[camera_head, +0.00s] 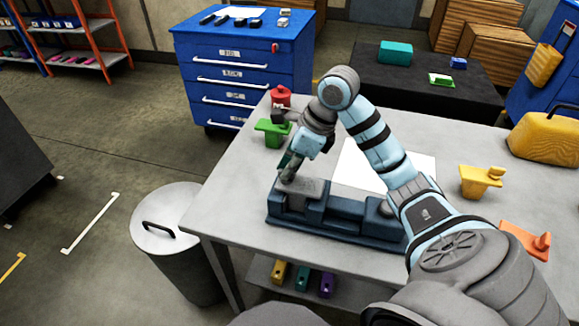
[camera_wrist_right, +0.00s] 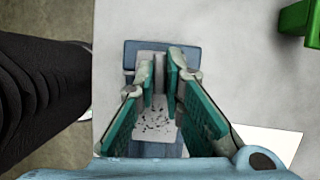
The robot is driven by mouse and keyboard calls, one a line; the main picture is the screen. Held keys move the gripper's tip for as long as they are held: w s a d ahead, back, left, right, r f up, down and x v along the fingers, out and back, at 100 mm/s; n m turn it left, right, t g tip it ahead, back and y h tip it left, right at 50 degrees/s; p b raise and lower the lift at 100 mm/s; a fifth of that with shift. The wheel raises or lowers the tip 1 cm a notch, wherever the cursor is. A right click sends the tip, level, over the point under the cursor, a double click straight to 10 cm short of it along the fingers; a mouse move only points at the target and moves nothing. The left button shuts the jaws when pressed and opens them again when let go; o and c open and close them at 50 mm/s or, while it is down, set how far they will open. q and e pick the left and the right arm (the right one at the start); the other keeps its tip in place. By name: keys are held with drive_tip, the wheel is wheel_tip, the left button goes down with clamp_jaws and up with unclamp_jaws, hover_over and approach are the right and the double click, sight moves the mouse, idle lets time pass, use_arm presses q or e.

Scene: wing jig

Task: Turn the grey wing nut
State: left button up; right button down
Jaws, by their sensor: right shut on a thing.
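The dark blue jig (camera_head: 342,208) sits on the near part of the grey table, with a worn grey plate on its left end. My right gripper (camera_head: 289,172) comes down over that left end, pointing downward. In the right wrist view, the green-padded fingers (camera_wrist_right: 161,82) are close together above the plate, shut on the grey wing nut (camera_wrist_right: 159,74). The nut is mostly hidden between the fingertips, and its wings' angle cannot be told. In the head view the fingers hide it. My left gripper is not in view.
Green (camera_head: 272,131), red (camera_head: 281,97), yellow (camera_head: 480,181) and orange (camera_head: 527,240) parts stand around the table (camera_head: 232,198). A white sheet (camera_head: 410,163) lies behind the jig. A yellow case (camera_head: 546,136) is at the right. A grey bin (camera_head: 166,212) stands left of the table.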

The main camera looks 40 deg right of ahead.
drive_tip(key=shift+n, duration=0.7)
drive_tip(key=shift+w+r+n+g+y+p, duration=0.15)
drive_tip(key=shift+n+g+y+p, duration=0.3)
drive_tip(key=shift+n, duration=0.35)
drive_tip(key=n+g+p, duration=0.1)
drive_tip(key=n+p, duration=0.2)
drive_tip(key=p, duration=0.1)
drive_tip(key=n+g+p, duration=0.1)
drive_tip(key=n+p, duration=0.2)
drive_tip(key=p, duration=0.2)
drive_tip(key=n+g+p, duration=0.2)
drive_tip(key=n+p, duration=0.2)
drive_tip(key=shift+w+r+y, duration=0.1)
drive_tip(key=shift+w+y, duration=0.05)
drive_tip(key=shift+y, duration=0.1)
drive_tip(key=shift+w+n+g+p, duration=0.1)
drive_tip(key=shift+n+g+p, duration=0.25)
drive_tip(key=shift+n+p, duration=0.6)
drive_tip(key=shift+f+n+h, duration=0.2)
drive_tip(key=shift+n+h, duration=0.2)
drive_tip(key=shift+n, duration=0.55)
drive_tip(key=shift+g, duration=0.3)
drive_tip(key=c, duration=1.7)
unclamp_jaws()
drive_tip(key=shift+d, duration=0.1)
